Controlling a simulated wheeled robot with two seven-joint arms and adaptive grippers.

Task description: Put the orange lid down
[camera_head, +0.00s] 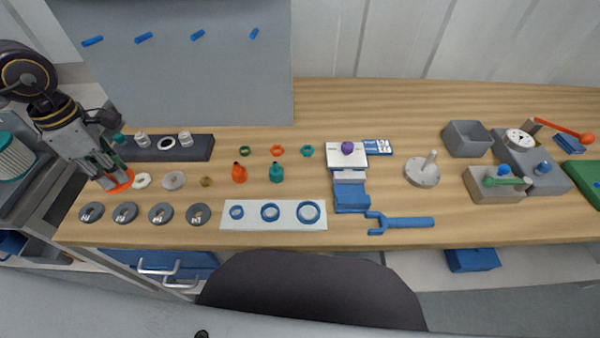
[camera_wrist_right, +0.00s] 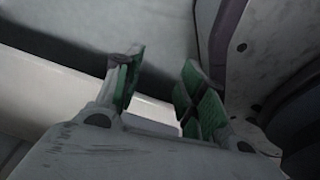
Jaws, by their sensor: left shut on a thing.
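The orange lid (camera_head: 122,183) is at the left end of the wooden table in the head view. My left gripper (camera_head: 115,176) points down over it and is shut on it; the fingers cover part of the lid. The lid is at or just above the table top; I cannot tell if it touches. My right gripper (camera_wrist_right: 155,95) shows in the right wrist view with its green-padded fingers apart and nothing between them.
A white ring (camera_head: 142,181) and a grey disc (camera_head: 174,180) lie just right of the lid. A dark rack (camera_head: 200,148) with several small vessels stands behind. Several grey discs (camera_head: 125,213) line the front edge. Orange (camera_head: 239,174) and green bottles (camera_head: 276,174) stand further right.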

